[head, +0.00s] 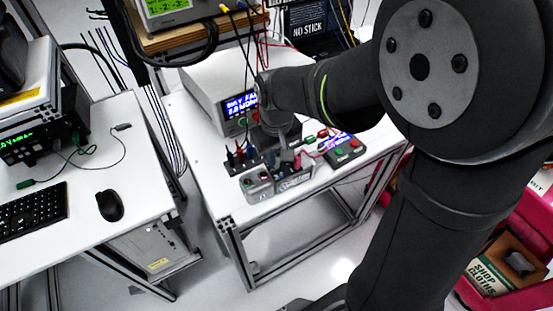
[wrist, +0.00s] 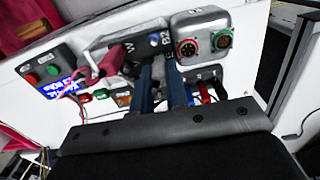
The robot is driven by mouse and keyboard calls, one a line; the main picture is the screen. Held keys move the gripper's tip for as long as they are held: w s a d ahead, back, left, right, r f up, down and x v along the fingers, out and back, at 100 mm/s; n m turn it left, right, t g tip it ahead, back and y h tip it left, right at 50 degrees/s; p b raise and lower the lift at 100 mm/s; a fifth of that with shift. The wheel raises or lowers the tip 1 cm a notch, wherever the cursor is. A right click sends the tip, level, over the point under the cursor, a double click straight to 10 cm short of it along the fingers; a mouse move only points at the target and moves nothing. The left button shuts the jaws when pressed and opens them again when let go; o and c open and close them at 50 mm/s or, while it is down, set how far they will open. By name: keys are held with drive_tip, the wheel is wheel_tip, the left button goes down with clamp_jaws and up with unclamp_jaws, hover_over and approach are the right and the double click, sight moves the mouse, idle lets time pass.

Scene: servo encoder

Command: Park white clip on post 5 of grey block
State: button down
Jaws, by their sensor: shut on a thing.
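My gripper shows in the wrist view (wrist: 161,95) as two dark fingers close together, pointing down at the bench equipment. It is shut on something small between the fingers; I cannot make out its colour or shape. In the head view my wrist hides most of the gripper. A dark grey block (head: 237,163) with several upright coloured clips, red and blue among them, stands on the bench left of my gripper. In the wrist view red and blue clips (wrist: 206,92) show just right of the fingers. Post numbers are not readable, and I cannot pick out the white clip.
A grey connector box (head: 258,187) with round sockets stands at the bench front; it also shows in the wrist view (wrist: 203,42). A box with red and green buttons (head: 345,149) sits to the right, with leads nearby. A lit instrument (head: 215,88) stands behind. The bench's front left is clear.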

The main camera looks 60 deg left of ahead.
drive_tip(key=shift+r, duration=0.15)
drive_tip(key=shift+r, duration=2.4)
drive_tip(key=shift+a, duration=0.1)
drive_tip(key=w+a+f+n, duration=0.1)
drive_tip(key=a+n, duration=0.4)
drive_tip(key=n, duration=0.4)
drive_tip(key=w+a+f+n, duration=0.2)
drive_tip(key=a+n, duration=0.3)
drive_tip(key=n, duration=0.4)
drive_tip(key=shift+w+a+f, duration=0.15)
drive_tip(key=shift+a+f, duration=0.1)
drive_tip(key=shift+a, duration=0.05)
drive_tip(key=shift+f, duration=3.4)
drive_tip(key=shift+f, duration=0.2)
